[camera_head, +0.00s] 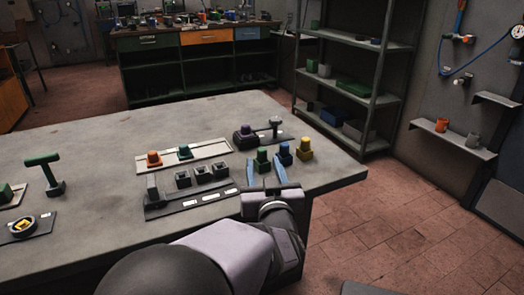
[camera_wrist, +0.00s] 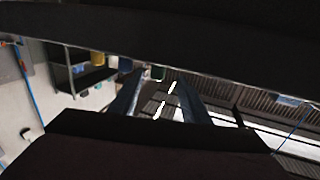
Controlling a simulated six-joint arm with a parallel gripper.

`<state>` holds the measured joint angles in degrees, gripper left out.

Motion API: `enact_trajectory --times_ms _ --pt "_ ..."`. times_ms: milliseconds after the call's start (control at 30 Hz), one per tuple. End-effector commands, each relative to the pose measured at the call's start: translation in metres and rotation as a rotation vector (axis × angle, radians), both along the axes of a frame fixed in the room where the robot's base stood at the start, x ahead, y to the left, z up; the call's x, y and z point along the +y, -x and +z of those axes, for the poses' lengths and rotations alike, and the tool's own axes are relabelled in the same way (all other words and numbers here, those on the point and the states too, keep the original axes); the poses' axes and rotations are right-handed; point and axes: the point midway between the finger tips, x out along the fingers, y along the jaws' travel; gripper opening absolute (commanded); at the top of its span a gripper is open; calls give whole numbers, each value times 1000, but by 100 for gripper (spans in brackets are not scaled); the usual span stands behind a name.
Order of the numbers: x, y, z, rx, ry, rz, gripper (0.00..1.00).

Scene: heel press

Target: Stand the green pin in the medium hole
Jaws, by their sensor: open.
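A green pin (camera_head: 262,161) stands upright at the left of a row with a blue pin (camera_head: 285,154) and a yellow pin (camera_head: 305,149). A green piece (camera_wrist: 158,73) shows near my fingertips in the wrist view, probably this pin. My gripper (camera_head: 264,170) is open, its blue fingers on either side of the green pin in the head view. I cannot tell its height above the table or whether it touches the pin. Three dark square sockets (camera_head: 202,174) stand in a row on a labelled black base. Which hole is medium is unclear.
Behind the sockets a pale plate (camera_head: 212,154) carries an orange piece (camera_head: 154,158) and another green piece (camera_head: 184,151). A purple-topped device (camera_head: 246,136) stands behind the pins. A green T-handle (camera_head: 43,170) stands far left. The table (camera_head: 105,150) is clear between.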

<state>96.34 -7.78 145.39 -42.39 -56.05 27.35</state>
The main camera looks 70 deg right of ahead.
Motion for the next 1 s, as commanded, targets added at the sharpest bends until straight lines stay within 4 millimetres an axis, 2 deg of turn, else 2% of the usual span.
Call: enact_trajectory --times_ms 100,767,1000 --pt "-5 -2 6 -3 -6 1 43" --pt "-12 -5 0 5 1 -10 43" --pt "-22 -9 2 4 -3 -9 43"
